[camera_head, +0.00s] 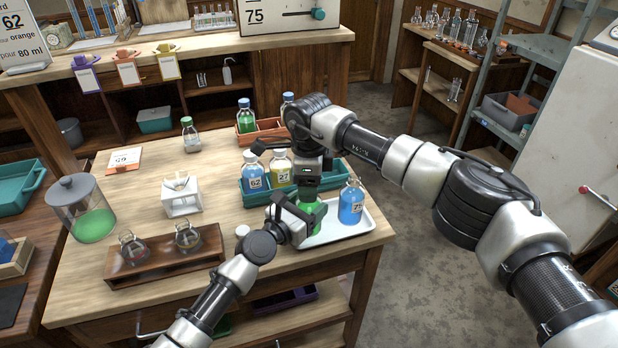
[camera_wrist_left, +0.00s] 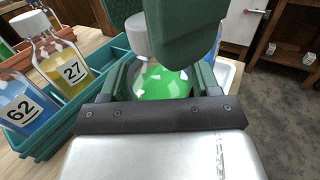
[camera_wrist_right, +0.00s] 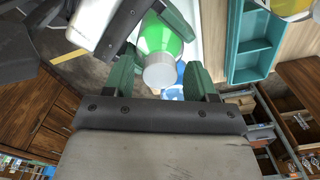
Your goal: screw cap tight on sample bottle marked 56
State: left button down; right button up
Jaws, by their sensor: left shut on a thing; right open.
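A bottle of green liquid (camera_head: 312,212) stands on the white tray (camera_head: 327,236), with my left gripper (camera_head: 302,212) shut on its body. The liquid shows between the left fingers in the left wrist view (camera_wrist_left: 162,82). A pale cap (camera_wrist_right: 160,72) is on its top in the right wrist view. My right gripper (camera_head: 310,183) is open above the bottle, pointing down. In the right wrist view its fingers (camera_wrist_right: 163,85) are either side of the cap; contact cannot be told. The bottle's number is hidden.
A blue bottle (camera_head: 351,203) stands on the tray to the right. A teal crate (camera_head: 256,198) behind holds bottles 62 (camera_head: 253,178) and 27 (camera_head: 280,170). A small white round thing (camera_head: 242,231) lies left of my left gripper. A wooden rack (camera_head: 150,265) with flasks is at front left.

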jog(key=c, duration=0.9)
jog(key=shift+c, duration=0.2)
jog(key=o, duration=1.1)
notch_tip(320, 180, up, 12)
